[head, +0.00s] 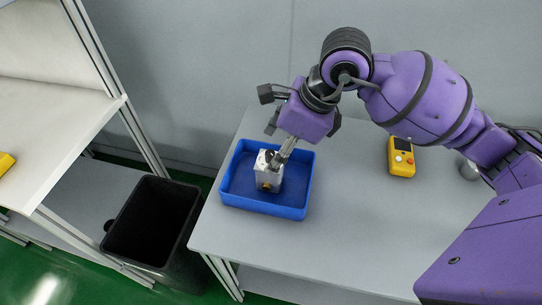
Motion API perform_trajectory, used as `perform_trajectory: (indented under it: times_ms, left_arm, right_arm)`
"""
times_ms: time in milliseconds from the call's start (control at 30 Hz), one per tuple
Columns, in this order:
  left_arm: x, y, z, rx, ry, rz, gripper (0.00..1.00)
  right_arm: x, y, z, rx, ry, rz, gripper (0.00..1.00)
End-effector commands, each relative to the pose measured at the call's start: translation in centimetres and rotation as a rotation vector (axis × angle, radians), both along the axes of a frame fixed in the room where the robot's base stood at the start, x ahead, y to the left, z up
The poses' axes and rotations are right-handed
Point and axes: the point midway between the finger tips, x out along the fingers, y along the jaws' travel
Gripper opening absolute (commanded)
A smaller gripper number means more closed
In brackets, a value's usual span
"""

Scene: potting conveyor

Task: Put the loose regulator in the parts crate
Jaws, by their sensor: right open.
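The regulator (268,180) is a small pale grey-white block with a dark spot on its top and a brass-coloured fitting low on its front. It stands upright inside the blue parts crate (264,207), near the middle. My right gripper (277,162) reaches down from above at the crate, its fingertips at the regulator's top right side. It is open; whether a finger touches the regulator I cannot tell. The far side of the regulator is hidden. My left gripper is not in view.
The crate stands on a grey table (340,230). A yellow handheld device (401,157) and a small metal cylinder (468,170) lie to the right. A black bin (152,222) stands on the green floor at left, beside a pale shelf (50,125). The table's front middle is clear.

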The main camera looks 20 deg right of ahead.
Motion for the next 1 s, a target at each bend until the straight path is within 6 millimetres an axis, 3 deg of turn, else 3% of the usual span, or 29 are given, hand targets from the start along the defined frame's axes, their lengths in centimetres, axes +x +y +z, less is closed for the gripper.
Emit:
perform_trajectory:
  times_ms: [200,400,1000]
  left_arm:
    - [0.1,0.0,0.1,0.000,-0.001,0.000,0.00]
    - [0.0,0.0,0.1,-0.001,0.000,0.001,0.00]
    - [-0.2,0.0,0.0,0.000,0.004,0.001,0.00]
  right_arm:
    - [-1.0,-1.5,4.2,-0.003,-0.003,-0.001,0.66]
    - [-1.5,-2.2,6.2,-0.002,0.000,0.000,0.66]
    - [-1.6,-2.3,6.6,0.000,0.001,0.000,0.66]
